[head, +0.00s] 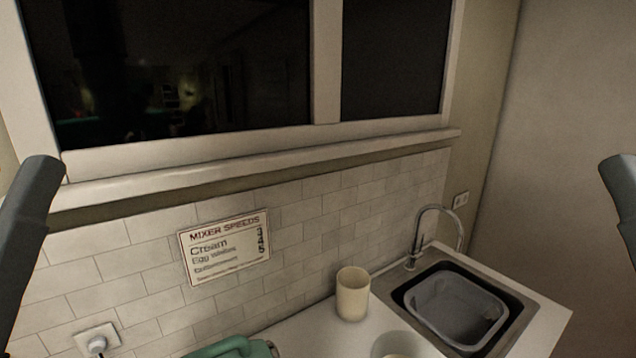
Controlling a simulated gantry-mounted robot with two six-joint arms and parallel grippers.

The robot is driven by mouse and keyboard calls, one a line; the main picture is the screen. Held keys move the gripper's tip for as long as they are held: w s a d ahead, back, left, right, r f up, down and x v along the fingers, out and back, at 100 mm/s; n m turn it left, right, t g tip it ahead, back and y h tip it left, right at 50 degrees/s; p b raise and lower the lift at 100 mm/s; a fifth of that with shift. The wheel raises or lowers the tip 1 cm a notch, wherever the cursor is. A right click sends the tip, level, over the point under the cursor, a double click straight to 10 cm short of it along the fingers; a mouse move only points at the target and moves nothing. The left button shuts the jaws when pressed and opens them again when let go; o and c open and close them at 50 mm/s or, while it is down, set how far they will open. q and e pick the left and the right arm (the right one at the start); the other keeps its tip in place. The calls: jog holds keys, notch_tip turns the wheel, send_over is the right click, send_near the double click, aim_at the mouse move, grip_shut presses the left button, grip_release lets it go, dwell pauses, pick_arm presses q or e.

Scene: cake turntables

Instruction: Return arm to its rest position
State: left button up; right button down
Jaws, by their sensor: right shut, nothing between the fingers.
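A dark grey link of my left arm (28,225) stands at the left edge of the head view. A smaller dark grey part of my right arm (622,195) shows at the right edge, mostly cut off. No fingertips of either gripper can be made out. Neither visible arm part touches anything in view.
A counter (310,335) runs along the tiled wall, below a window sill (270,160). A teal appliance (225,348), cut off below, a cream cup (352,294) and a sink (455,308) with a tap (418,243) line it. A mixer-speeds sign (225,250) hangs above.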

pick_arm(q)
notch_tip(320, 180, up, 21)
jog(key=p, duration=1.7)
pick_arm(e)
notch_tip(320, 180, up, 21)
pick_arm(q)
notch_tip(320, 180, down, 21)
jog(key=b, duration=2)
jog(key=shift+r+b, duration=0.15)
jog(key=shift+b, duration=0.2)
pick_arm(e)
notch_tip(320, 180, down, 21)
jog(key=shift+r, duration=0.15)
